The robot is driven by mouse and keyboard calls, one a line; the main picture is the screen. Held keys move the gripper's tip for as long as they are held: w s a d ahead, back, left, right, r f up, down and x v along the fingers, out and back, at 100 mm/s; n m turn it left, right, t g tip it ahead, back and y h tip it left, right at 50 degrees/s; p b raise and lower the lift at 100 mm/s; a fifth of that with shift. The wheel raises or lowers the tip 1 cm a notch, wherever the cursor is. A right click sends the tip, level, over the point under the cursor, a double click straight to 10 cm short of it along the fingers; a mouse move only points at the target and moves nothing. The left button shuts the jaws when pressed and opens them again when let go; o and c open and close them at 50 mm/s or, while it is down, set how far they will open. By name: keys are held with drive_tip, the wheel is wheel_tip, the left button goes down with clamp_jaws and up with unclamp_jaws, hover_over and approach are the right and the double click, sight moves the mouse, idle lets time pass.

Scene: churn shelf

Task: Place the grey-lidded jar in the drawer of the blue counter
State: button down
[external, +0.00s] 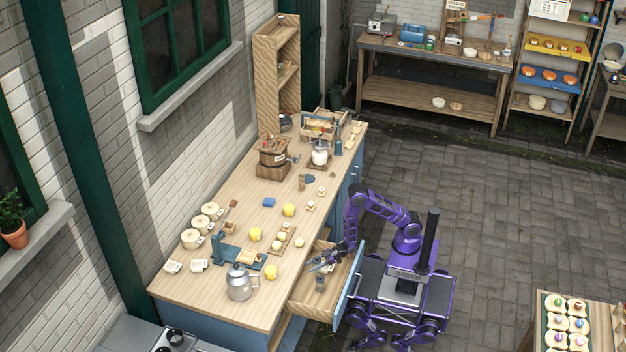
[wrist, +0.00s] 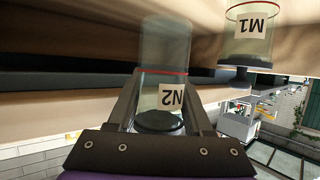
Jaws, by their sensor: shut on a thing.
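The wrist view is upside down. My gripper (wrist: 162,82) is shut on a clear jar (wrist: 160,50) with a dark grey lid, a red line and the label N2. The jar looks upright, its lid toward my wrist. In the external view my gripper (external: 322,263) is over the open drawer (external: 306,292) of the blue counter (external: 222,330). A small dark-topped jar (external: 320,283) shows in the drawer there; I cannot tell which jar it is. Whether the held jar touches the drawer floor is unclear.
Paved floor (external: 480,220) is open behind my base.

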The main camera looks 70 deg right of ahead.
drive_tip(key=a+f+m+h, duration=0.1)
drive_tip(key=a, duration=0.5)
drive_tip(key=w+a+m+t+h, duration=0.1)
drive_tip(key=a, duration=0.5)
drive_tip(key=a+f+h, duration=0.1)
drive_tip(key=a, duration=0.5)
drive_tip(key=shift+w+f+m+b, duration=0.15)
drive_tip(key=shift+f+m+b, duration=0.15)
drive_tip(key=shift+m+b, duration=0.1)
drive_tip(key=shift+f+t, duration=0.1)
drive_tip(key=shift+t, duration=0.2)
drive_tip(key=shift+f+b, duration=0.45)
drive_tip(key=shift+f+b, duration=0.2)
drive_tip(key=shift+b, duration=0.1)
drive_tip(key=c, duration=0.6)
unclamp_jaws()
